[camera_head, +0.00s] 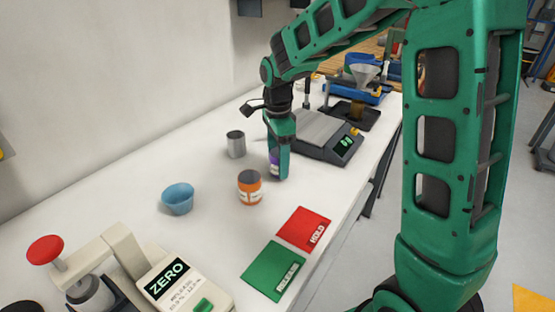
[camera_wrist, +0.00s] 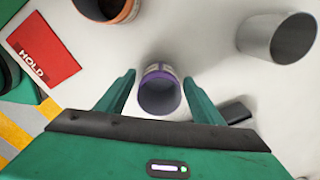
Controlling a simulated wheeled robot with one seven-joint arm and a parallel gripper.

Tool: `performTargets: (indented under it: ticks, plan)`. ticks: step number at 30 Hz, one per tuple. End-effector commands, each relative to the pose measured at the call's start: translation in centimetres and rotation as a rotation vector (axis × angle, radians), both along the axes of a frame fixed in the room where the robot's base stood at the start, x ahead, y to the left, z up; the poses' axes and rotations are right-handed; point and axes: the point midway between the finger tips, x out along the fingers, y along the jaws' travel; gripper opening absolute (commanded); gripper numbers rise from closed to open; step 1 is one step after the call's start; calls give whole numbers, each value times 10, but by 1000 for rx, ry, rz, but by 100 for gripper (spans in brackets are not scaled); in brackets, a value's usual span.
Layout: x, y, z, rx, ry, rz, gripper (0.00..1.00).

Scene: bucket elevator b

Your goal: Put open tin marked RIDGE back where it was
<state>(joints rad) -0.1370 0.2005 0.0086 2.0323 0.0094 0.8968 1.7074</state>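An open tin with a purple rim (camera_wrist: 158,92) stands between the fingers of my gripper (camera_wrist: 158,80) in the wrist view, with a gap on both sides. In the head view the purple tin (camera_head: 273,160) is partly hidden by my gripper (camera_head: 281,165), which reaches down to the bench. An orange open tin (camera_head: 249,188) stands nearer, and it shows at the top left of the wrist view (camera_wrist: 104,8). The markings on both tins are too small to read, so I cannot tell which is RIDGE.
A grey metal cup (camera_head: 236,145) and a blue bowl (camera_head: 178,199) stand on the white bench. A red HOLD card (camera_head: 303,228) and a green RELEASE card (camera_head: 272,271) lie at the front edge. A scale (camera_head: 330,138) is behind my gripper. A ZERO device (camera_head: 175,285) is nearest.

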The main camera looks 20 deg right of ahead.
Motion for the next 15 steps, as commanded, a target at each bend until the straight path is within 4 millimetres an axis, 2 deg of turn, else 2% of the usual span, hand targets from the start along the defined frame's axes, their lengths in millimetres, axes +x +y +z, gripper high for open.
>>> performTargets:
  ticks: [5, 8, 15]
  plan:
    - [1, 0, 4, 0, -2, -1, 61]
    - [1, 0, 15, 0, -3, -1, 61]
    - [1, -1, 61, 1, -6, -2, 61]
